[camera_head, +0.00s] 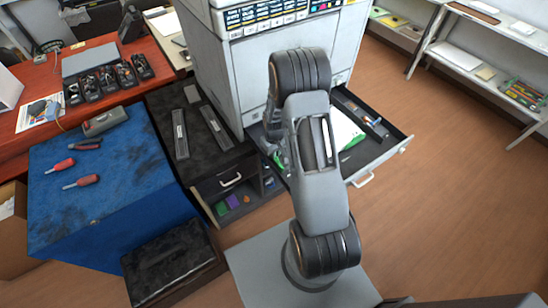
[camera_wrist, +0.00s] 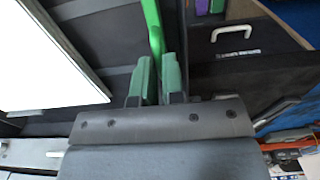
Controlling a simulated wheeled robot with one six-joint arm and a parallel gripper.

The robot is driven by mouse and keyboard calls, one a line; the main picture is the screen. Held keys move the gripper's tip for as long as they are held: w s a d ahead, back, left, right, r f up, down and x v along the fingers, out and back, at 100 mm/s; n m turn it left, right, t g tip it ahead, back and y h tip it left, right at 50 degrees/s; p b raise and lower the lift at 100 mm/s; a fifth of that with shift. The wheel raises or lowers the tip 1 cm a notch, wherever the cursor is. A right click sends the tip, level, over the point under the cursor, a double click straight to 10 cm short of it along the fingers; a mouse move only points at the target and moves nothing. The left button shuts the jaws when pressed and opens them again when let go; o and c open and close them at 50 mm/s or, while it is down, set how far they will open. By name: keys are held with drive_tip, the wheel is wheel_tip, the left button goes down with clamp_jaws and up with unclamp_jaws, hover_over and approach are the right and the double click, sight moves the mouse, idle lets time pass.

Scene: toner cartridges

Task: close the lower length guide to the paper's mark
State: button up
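A green length guide (camera_wrist: 152,24), a slim upright bar, stands in the dark paper tray at the top middle of the wrist view. My gripper (camera_wrist: 158,75) has green finger pads close together, one on each side of the guide's near end, with only a narrow gap between them; it looks shut on the guide. The white paper stack (camera_wrist: 45,60) lies left of the guide, with dark tray floor between them. In the head view the paper (camera_head: 344,131) shows partly behind my arm in the open tray (camera_head: 384,150). My gripper is mostly hidden there. I cannot make out the paper's mark.
The printer (camera_head: 230,75) stands behind the open tray. A dark cabinet (camera_head: 205,182) with a white handle (camera_head: 231,180) is just left, and it shows at the wrist view's upper right (camera_wrist: 235,75). A blue workbench (camera_head: 100,165) stands farther left. Open floor lies right.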

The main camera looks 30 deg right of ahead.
clamp_jaws()
drive_tip(key=shift+d, duration=0.1)
drive_tip(key=shift+w+d+b, duration=0.25)
drive_tip(key=shift+d+b, duration=0.35)
drive_tip(key=shift+d, duration=1.8)
drive_tip(key=shift+w+d+b, duration=0.3)
drive_tip(key=shift+d+b, duration=0.25)
drive_tip(key=shift+d, duration=1.8)
drive_tip(key=shift+w+d+b, duration=0.25)
drive_tip(key=shift+d+b, duration=0.35)
drive_tip(key=shift+d, duration=1.8)
drive_tip(key=shift+o, duration=2.1)
unclamp_jaws()
drive_tip(key=shift+r, duration=0.15)
wheel_tip(320, 180, up, 7)
drive_tip(key=p, duration=0.4)
